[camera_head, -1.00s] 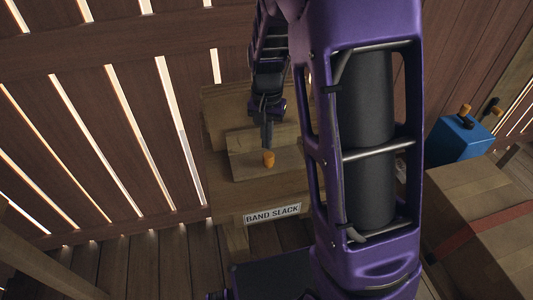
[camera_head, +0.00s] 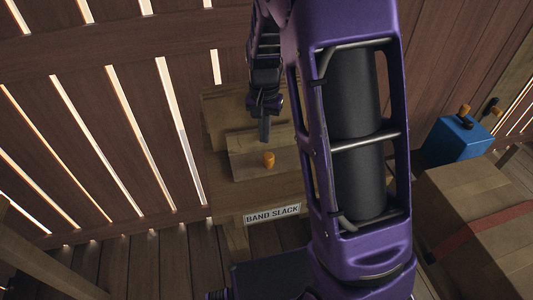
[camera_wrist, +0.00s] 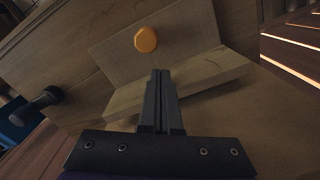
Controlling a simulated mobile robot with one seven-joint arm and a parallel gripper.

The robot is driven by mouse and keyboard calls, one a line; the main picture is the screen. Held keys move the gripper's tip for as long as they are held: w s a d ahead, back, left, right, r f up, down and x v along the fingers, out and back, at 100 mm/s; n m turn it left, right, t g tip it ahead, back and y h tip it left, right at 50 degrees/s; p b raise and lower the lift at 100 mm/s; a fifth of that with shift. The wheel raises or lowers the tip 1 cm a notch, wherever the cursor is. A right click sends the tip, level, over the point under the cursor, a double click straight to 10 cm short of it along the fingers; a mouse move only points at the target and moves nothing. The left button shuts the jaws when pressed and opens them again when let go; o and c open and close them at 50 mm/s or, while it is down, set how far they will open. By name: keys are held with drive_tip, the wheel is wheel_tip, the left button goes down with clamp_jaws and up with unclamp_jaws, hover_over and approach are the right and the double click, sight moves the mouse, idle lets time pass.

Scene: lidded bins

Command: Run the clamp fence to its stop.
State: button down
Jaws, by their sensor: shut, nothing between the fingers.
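The clamp fence appears to be the plain wooden piece (camera_head: 245,165) with an orange knob (camera_head: 269,159), on a wooden bench (camera_head: 225,203). In the wrist view the wooden piece (camera_wrist: 195,30) shows an upright board and a flat ledge, with the orange knob (camera_wrist: 146,39) on the board. My gripper (camera_head: 265,138) is shut and empty, on the far side of the knob in the head view. In the wrist view its fingertips (camera_wrist: 160,72) overlap the ledge and lie apart from the knob. I cannot tell whether they touch the wood. My arm hides the bench's right side.
A label reading BAND SLACK (camera_head: 272,215) is on the bench front. A blue box (camera_head: 458,140) with an orange-tipped handle stands at right, behind a large box (camera_head: 480,205) with a red band. A slatted wall (camera_head: 90,120) stands behind and left. A dark knob (camera_wrist: 38,103) shows in the wrist view.

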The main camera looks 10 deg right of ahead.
drive_tip(key=shift+w, duration=0.25)
drive_tip(key=shift+w+r+p, duration=0.1)
drive_tip(key=shift+w+p, duration=0.55)
drive_tip(key=shift+w, duration=1.45)
drive_tip(key=shift+s, duration=0.85)
drive_tip(key=shift+r+p, duration=2.75)
drive_tip(key=shift+r, duration=0.75)
drive_tip(key=shift+d+f, duration=0.1)
